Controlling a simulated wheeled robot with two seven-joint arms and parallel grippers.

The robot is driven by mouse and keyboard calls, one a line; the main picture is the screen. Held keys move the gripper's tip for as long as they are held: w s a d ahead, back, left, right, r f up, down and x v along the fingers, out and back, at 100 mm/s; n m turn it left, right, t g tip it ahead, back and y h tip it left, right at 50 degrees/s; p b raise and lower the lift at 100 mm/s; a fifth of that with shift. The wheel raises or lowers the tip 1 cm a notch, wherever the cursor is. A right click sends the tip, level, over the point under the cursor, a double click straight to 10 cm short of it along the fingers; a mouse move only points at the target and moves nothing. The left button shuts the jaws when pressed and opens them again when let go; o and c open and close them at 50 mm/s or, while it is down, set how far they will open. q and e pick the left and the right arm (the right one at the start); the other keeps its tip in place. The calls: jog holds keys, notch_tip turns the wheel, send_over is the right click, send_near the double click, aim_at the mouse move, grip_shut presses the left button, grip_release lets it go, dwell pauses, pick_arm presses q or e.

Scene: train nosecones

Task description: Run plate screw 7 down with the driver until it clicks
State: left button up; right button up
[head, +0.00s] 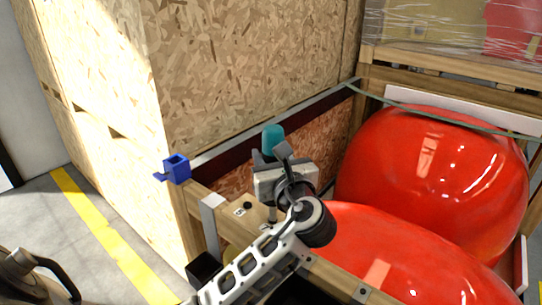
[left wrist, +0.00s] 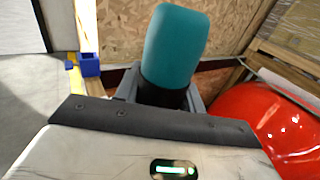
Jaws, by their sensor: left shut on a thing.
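My left gripper (head: 272,160) is shut on the driver, whose teal grip (head: 273,138) stands up above the jaws. The driver's teal grip (left wrist: 176,48) and dark lower part also show in the left wrist view, between the fingers. The gripper is over the wooden crate beam (head: 234,226), near a plate with a printed number that looks like 5 and a dark screw head (head: 247,205). The driver's tip and plate screw 7 are hidden behind my gripper and arm, so I cannot tell whether they touch. My right gripper is not in view.
A blue holder (head: 177,167) sits on the beam's left end, also seen in the left wrist view (left wrist: 89,65). Two glossy red nosecones (head: 432,165) fill the right side. A tall chipboard crate (head: 240,70) stands behind.

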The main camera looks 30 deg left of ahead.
aim_at(271, 133)
pick_arm(q)
jog(key=shift+r+p, duration=0.75)
jog(key=shift+r, duration=2)
